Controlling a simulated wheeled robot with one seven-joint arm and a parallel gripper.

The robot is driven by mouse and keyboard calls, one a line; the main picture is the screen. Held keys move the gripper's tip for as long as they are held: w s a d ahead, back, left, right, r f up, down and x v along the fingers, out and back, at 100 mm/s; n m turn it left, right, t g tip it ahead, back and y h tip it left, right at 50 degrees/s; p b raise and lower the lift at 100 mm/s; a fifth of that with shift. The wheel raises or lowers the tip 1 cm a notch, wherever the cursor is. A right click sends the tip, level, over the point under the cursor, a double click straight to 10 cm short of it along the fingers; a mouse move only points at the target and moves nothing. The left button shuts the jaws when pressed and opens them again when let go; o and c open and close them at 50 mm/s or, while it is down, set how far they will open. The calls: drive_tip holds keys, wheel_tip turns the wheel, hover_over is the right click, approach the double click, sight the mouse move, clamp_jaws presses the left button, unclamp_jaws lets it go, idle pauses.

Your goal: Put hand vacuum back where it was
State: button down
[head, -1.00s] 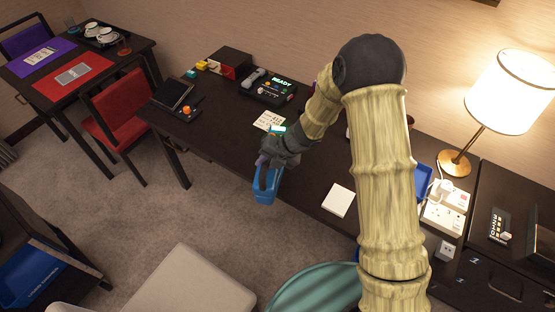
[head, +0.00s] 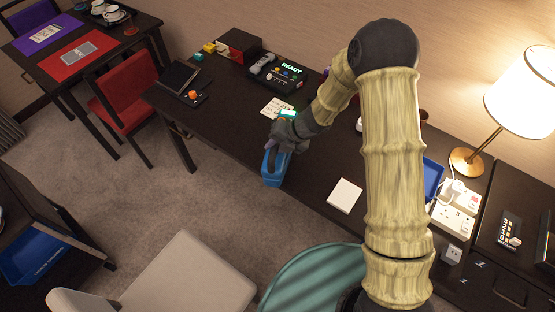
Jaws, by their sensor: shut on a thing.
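The hand vacuum appears to be the blue object (head: 274,172) with a dark grip at its top. My gripper (head: 283,142) is shut on its upper part. The vacuum hangs at the front edge of the long dark desk (head: 235,130), with its blue body low and partly over the carpet. Whether it touches the desk edge cannot be told. My fingertips are small and partly hidden by my wrist.
A blue tray (head: 433,178), sockets (head: 455,213) and a lamp (head: 466,162) stand right. A beige chair (head: 190,285) and a teal round seat (head: 310,285) are in front.

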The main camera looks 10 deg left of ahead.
sight(280, 157)
drive_tip(key=shift+f, duration=1.9)
drive_tip(key=shift+f, duration=1.85)
drive_tip(key=c, duration=1.3)
unclamp_jaws()
drive_tip(key=shift+f, duration=0.1)
drive_tip(key=shift+o, duration=0.2)
drive_tip(key=shift+d, duration=0.1)
drive_tip(key=v, duration=1.2)
